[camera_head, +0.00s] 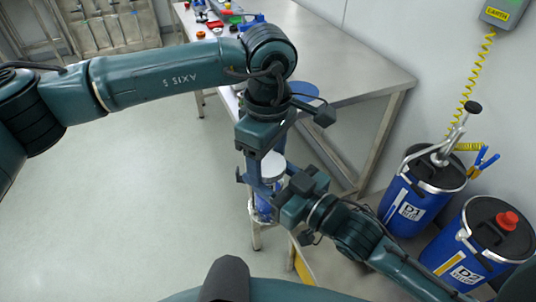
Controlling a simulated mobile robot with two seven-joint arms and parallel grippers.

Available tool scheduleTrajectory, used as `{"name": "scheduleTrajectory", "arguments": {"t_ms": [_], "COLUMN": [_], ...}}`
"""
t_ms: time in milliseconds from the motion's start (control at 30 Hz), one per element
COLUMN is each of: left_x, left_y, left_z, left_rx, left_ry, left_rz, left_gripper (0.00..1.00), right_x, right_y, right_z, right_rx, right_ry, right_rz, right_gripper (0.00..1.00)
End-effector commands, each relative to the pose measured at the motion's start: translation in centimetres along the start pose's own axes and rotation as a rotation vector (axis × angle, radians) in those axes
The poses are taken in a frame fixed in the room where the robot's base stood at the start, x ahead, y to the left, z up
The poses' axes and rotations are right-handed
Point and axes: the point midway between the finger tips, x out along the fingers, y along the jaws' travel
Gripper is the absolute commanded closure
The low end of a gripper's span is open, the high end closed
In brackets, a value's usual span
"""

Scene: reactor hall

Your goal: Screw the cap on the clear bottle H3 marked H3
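My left gripper (262,172) points down at the middle of the view, over a pale round piece (273,163) that looks like a cap. A blue finger stands along its left side; whether the fingers press on it is hidden. Below is a bluish, partly see-through body (264,207), probably the bottle, largely covered by the grippers. No H3 mark is readable. My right gripper (274,194) comes in from the lower right, pointing left at the height just under the pale piece. Its fingertips are hard to make out against the bottle.
A steel table (345,62) stands behind, with small coloured items (222,18) at its far left end. Two blue drums, one with a pump (411,205) and one with a red cap (475,252), stand at the right. Open floor (130,215) lies to the left.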

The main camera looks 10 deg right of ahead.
Motion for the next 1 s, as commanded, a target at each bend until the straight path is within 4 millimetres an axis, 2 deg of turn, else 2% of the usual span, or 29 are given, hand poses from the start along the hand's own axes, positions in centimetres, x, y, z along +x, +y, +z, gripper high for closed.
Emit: {"name": "scheduleTrajectory", "arguments": {"t_ms": [33,233,567,667,1000], "left_x": [0.0,0.0,-0.6,-1.8,-8.9], "left_y": [0.0,0.0,0.1,0.1,0.1], "left_z": [0.0,0.0,0.0,0.0,0.0], "left_rx": [-0.001,-0.002,-0.003,-0.003,-0.003], "left_ry": [0.000,0.000,0.000,0.000,0.001], "left_rz": [0.000,0.000,0.002,0.002,0.003], "left_gripper": [0.33,0.17,0.16,0.16,0.16], "right_x": [0.0,0.0,0.0,0.0,0.0], "right_y": [0.0,0.0,0.0,0.0,0.0], "right_z": [-0.1,-0.1,-0.2,-0.2,-0.2], "right_rx": [-0.001,-0.001,-0.001,-0.001,-0.001], "right_ry": [0.003,0.003,0.004,0.004,0.004], "right_rz": [-0.001,-0.001,-0.001,-0.001,-0.001], "right_gripper": [1.00,1.00,1.00,1.00,1.00]}}
